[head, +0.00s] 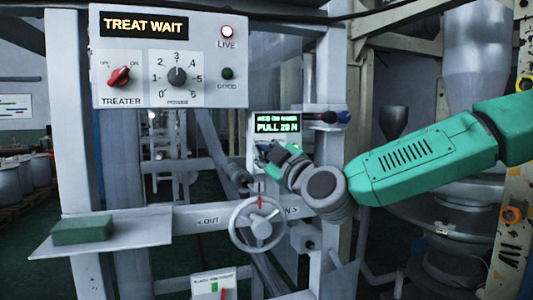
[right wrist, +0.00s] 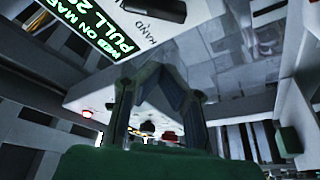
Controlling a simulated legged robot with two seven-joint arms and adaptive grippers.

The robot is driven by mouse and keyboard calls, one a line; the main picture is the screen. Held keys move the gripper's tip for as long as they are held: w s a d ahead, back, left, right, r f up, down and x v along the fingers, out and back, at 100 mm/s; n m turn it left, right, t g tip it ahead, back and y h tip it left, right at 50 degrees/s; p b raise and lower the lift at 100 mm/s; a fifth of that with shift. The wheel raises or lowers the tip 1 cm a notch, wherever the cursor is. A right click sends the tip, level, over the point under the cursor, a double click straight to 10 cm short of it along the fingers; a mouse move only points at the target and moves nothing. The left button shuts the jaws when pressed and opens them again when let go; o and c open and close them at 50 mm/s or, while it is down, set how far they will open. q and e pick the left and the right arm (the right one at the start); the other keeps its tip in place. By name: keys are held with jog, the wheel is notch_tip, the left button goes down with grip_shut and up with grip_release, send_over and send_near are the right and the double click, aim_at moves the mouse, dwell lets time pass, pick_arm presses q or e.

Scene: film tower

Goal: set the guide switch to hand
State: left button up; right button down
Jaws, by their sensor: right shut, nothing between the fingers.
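The guide panel (head: 264,134) is a small pale box with a green-lit display reading "PULL 20 N" in the head view. My right gripper (head: 266,150) is at the panel's lower part, just below the display, and hides most of what is there. In the right wrist view the word HAND is printed on the pale panel face (right wrist: 205,50), beside a dark elongated part (right wrist: 152,9) that looks like the switch. Its setting cannot be told. My right gripper (right wrist: 158,72) is shut and empty, its fingertips together below that part. Whether they touch the panel is unclear. My left gripper is out of view.
A handwheel (head: 257,224) sits just below my right gripper. The treater panel (head: 170,55) with a red knob and a dial stands upper left, its display reading "TREAT WAIT". A shelf (head: 140,232) with a green block (head: 82,230) is at the lower left.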

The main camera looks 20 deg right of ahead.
jog(key=w+d+f+p, duration=0.1)
jog(key=w+d+f, duration=0.1)
jog(key=shift+w+f, duration=0.1)
jog(key=shift+w, duration=0.25)
dwell(0.4)
